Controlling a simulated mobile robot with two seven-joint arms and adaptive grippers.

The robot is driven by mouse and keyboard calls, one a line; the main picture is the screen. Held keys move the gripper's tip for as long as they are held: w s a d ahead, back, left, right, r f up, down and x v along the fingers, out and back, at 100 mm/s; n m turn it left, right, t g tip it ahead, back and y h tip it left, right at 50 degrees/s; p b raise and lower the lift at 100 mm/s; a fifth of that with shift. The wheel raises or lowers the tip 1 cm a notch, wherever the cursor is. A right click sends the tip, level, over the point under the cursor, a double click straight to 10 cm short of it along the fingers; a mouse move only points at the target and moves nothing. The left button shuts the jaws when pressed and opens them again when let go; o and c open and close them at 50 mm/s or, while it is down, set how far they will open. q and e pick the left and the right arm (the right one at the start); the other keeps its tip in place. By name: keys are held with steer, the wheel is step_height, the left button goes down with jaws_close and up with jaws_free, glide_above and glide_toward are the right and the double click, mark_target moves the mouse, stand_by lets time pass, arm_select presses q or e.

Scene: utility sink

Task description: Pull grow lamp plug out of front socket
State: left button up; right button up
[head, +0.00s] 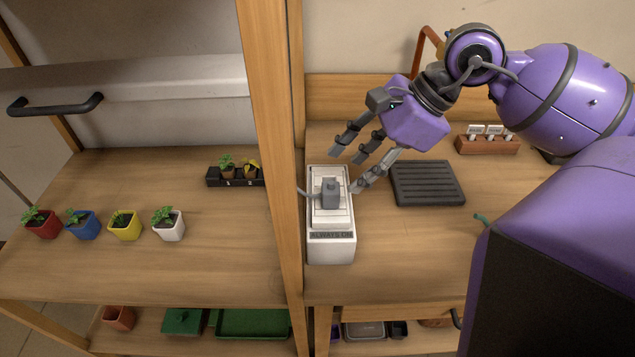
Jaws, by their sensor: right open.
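A white socket box (331,250) labelled "ALWAYS ON" stands on the wooden bench, just right of the wooden post. A grey plug (330,191) sits in the socket on its top, with a grey cable running out to the left toward the post. My right gripper (348,171) is open, its fingers pointing down and left over the back of the box. One finger is near the right side of the box by the plug; I cannot tell whether it touches. Nothing is held between the fingers. My left gripper is not in view.
A dark slatted tray (428,184) lies right of the box. A wooden label holder (487,144) stands behind it. Left of the wooden post (273,130) are several potted seedlings (125,226) and a black plant tray (222,183).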

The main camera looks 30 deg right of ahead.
mark_target(337, 189)
steer(key=shift+a+f, duration=0.35)
steer(key=shift+f, duration=0.5)
steer(key=x, duration=0.5)
steer(key=shift+w+f, duration=0.1)
steer(key=shift+f, duration=0.05)
steer(key=c, duration=1.2)
steer(key=shift+o, duration=0.2)
